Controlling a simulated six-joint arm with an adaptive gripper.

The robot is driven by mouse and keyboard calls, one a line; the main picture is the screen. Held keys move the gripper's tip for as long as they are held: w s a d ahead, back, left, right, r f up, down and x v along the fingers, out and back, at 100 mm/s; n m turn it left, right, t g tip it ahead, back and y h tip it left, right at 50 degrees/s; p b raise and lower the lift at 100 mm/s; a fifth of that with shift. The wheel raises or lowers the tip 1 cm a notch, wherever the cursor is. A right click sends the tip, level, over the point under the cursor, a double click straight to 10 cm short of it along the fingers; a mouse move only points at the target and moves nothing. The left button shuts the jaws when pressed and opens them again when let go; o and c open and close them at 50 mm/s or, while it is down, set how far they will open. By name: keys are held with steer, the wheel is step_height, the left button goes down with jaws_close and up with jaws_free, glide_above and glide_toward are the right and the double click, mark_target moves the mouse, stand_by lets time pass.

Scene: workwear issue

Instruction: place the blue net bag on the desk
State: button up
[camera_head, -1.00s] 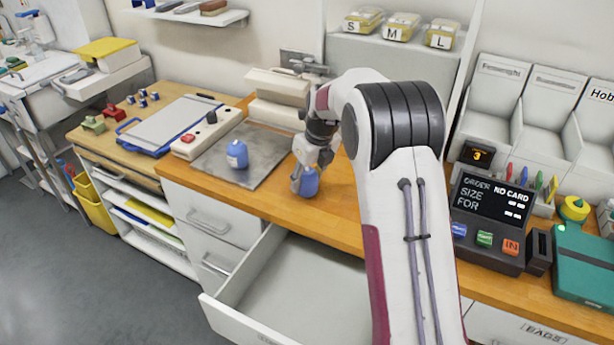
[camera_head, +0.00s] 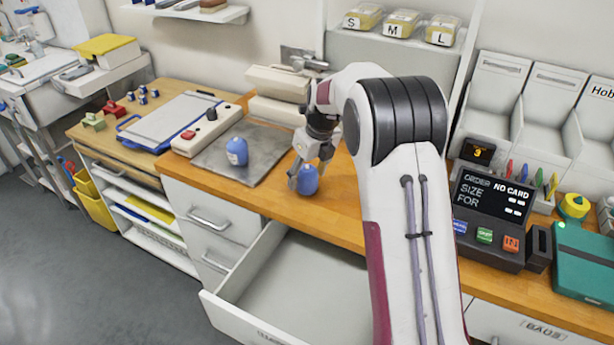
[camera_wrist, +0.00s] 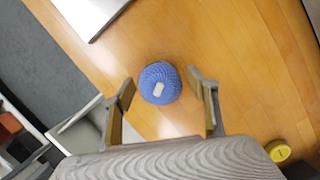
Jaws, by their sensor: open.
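A blue net bag (camera_head: 307,180) with a small pale tag stands on the wooden desk (camera_head: 342,208), near its front edge above the open drawer. In the wrist view the blue net bag (camera_wrist: 160,84) lies between and slightly beyond my two fingertips, with wood showing on both sides. My gripper (camera_head: 304,168) is open just above and beside it; in the wrist view my gripper (camera_wrist: 165,88) shows its fingers spread, apart from the bag. A second blue bag (camera_head: 237,151) with a pale label stands on the grey metal plate to the left.
An open, empty-looking drawer (camera_head: 300,285) juts out below the desk. The grey plate (camera_head: 215,158) lies left of my gripper. The order terminal (camera_head: 492,215) stands to the right. A yellow round object (camera_wrist: 279,151) shows in the wrist view.

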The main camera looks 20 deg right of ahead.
mark_target(309, 169)
steer(key=v, duration=0.6)
steer(key=shift+s+r, duration=0.15)
steer(key=shift+r, duration=0.3)
steer(key=shift+s+r, duration=0.2)
steer(key=shift+r, duration=0.05)
steer(key=s+a+r+n+t, duration=0.1)
steer(key=s+a+r+n, duration=0.2)
steer(key=s+r+n, duration=0.45)
steer(key=s+a+r+n, duration=0.2)
steer(key=s+r+n, duration=0.3)
steer(key=s+n, duration=0.55)
steer(key=s+a+f+n+t, duration=0.1)
steer(key=s+f+n, duration=0.1)
steer(key=s+n, duration=0.5)
steer(key=s+a+f+n+h, duration=0.1)
steer(key=s+n, duration=0.6)
steer(key=s, duration=0.8)
steer(key=shift+f+t, duration=0.4)
steer(key=shift+f, duration=0.1)
